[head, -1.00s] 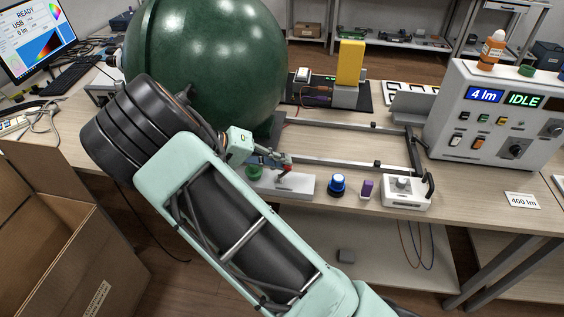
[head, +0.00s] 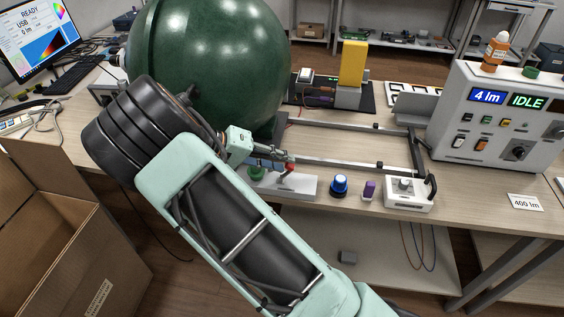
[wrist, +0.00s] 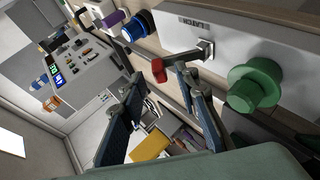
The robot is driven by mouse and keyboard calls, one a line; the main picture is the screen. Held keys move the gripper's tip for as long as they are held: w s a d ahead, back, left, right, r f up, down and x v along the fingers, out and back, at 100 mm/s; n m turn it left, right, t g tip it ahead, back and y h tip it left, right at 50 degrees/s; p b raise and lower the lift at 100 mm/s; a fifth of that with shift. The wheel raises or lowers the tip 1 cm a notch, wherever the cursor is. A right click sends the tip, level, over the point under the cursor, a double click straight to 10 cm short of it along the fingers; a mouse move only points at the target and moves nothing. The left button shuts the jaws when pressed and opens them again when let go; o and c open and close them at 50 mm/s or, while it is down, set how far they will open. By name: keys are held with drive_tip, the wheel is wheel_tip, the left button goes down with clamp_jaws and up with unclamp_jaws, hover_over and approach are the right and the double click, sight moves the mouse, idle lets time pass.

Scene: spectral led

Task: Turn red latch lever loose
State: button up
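The red latch lever (wrist: 158,70) has a red knob on a grey arm that comes from a pivot on a white block labelled LATCH (wrist: 240,35). In the wrist view the knob sits between the fingertips of my gripper (wrist: 160,79); the two blue-grey fingers stand apart, with gaps beside the knob. I cannot tell whether either finger touches it. In the head view my gripper (head: 284,158) is just above the white block, at the red knob (head: 291,168). My arm and gripper partly hide the lever there.
A green knob (head: 257,173) stands on the block's left end. A blue button (head: 340,185), a purple piece (head: 369,188) and a white box with a black handle (head: 408,192) stand to the right. The large green sphere (head: 215,55) is close behind my gripper.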

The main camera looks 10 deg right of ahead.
drive_tip(key=v, duration=0.6)
drive_tip(key=shift+a+r, duration=0.15)
drive_tip(key=shift+a, duration=0.1)
drive_tip(key=shift+s, duration=0.1)
drive_tip(key=shift+c, duration=0.3)
